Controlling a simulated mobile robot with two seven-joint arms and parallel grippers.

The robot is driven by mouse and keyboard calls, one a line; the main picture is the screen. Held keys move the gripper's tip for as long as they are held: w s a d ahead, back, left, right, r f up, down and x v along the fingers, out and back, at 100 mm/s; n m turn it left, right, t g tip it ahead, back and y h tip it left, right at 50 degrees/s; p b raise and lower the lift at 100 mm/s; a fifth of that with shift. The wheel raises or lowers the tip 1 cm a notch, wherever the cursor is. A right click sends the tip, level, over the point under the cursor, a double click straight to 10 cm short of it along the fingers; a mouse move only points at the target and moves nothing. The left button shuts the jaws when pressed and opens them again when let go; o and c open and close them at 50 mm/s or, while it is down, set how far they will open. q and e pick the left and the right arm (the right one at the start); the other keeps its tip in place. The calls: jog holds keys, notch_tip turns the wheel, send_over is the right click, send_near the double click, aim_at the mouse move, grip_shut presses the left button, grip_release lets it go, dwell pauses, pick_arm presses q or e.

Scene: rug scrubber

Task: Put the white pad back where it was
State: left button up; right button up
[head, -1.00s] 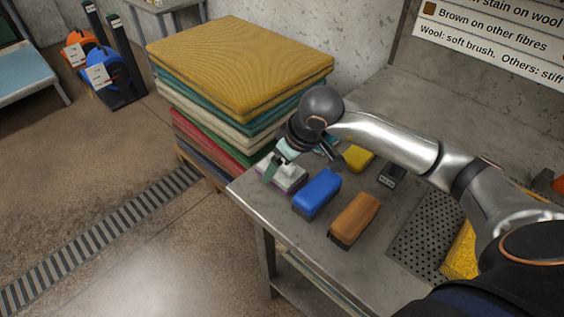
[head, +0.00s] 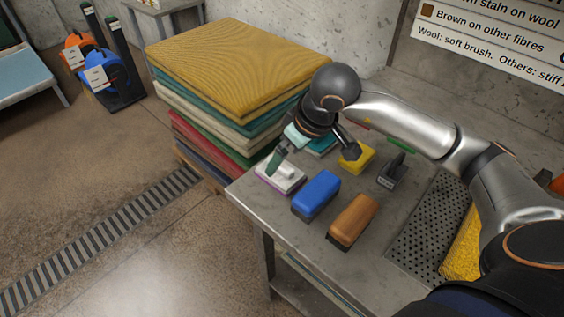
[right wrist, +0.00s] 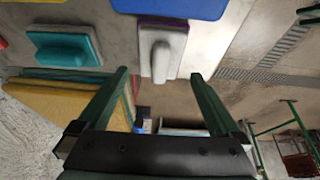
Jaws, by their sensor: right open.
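The white pad (head: 289,182) has a pale raised handle and a purple edge. It lies flat on the grey workbench, near its left corner. In the right wrist view the white pad (right wrist: 175,40) shows just beyond the fingertips, with its handle about midway between them. My right gripper (head: 312,162) is open with green fingers spread wide and nothing between them. One finger overlaps the pad's far edge in the head view; I cannot tell whether it touches. The open right gripper also shows in the right wrist view (right wrist: 160,76). My left gripper is not in view.
On the bench (head: 275,217) are a blue brush (head: 317,192), a wooden brush (head: 353,217), a yellow pad (head: 360,158), a teal pad (right wrist: 65,48) and a black-headed tool (head: 391,174). A perforated plate lies at right. Stacked rugs (head: 235,70) stand behind the bench.

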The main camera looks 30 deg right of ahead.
jog(key=v, duration=0.6)
jog(key=shift+r, duration=0.3)
